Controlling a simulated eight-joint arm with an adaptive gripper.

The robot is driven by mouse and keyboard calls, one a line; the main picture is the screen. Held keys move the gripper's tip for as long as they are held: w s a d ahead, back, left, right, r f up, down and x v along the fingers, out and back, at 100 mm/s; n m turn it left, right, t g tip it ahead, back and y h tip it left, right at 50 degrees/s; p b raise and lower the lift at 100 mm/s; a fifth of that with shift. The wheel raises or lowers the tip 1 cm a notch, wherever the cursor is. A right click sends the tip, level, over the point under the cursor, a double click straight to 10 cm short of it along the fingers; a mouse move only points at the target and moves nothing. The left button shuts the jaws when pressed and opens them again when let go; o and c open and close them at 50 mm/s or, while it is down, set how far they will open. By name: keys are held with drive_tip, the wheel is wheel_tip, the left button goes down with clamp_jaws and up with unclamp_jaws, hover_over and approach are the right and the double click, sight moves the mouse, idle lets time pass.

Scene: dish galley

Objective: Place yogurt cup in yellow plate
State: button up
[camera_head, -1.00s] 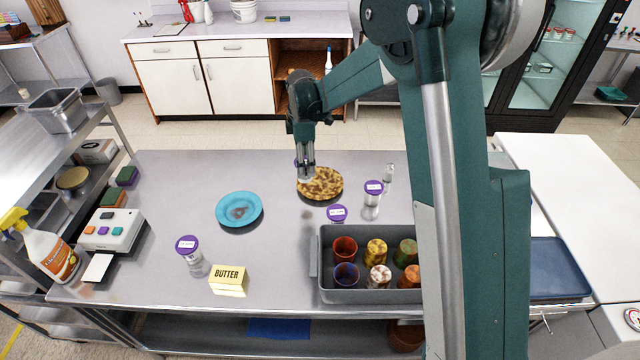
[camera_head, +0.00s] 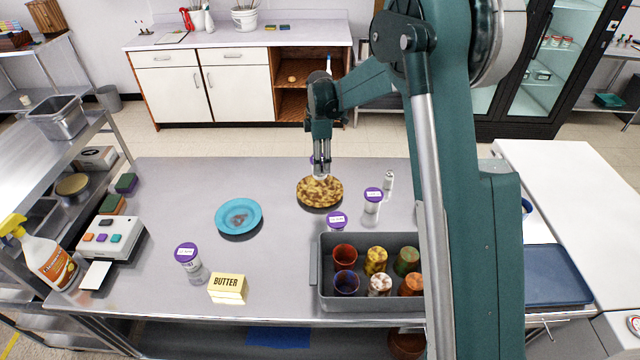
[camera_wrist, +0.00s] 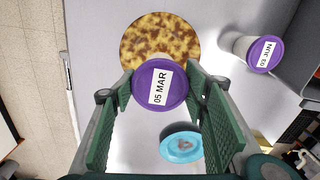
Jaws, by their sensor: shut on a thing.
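A yogurt cup with a purple lid marked "05 MAR" (camera_wrist: 160,87) is between my fingers in the wrist view. My gripper (camera_head: 321,170) is shut on it. In the head view only a bit of its purple lid shows behind the fingers. The yellow plate (camera_head: 320,192), mottled with brown, lies on the steel table below and in front of my gripper. It also shows in the wrist view (camera_wrist: 160,40), partly covered by the cup. I cannot tell whether the cup touches the plate.
Other purple-lidded cups stand to the right (camera_head: 372,201), in front (camera_head: 337,221) and at left (camera_head: 187,256). A blue plate (camera_head: 239,216) lies left of the yellow one. A grey bin (camera_head: 325,295) of tumblers, a butter box (camera_head: 228,288) and a shaker (camera_head: 388,180) stand nearby.

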drive_tip(key=shift+f, duration=2.65)
drive_tip(key=shift+f, duration=0.1)
drive_tip(key=shift+f, duration=1.75)
drive_tip(key=shift+f, duration=0.15)
drive_tip(key=o, duration=1)
drive_tip(key=shift+c, duration=0.2)
wheel_tip(320, 180, up, 12)
drive_tip(key=shift+r, duration=0.15)
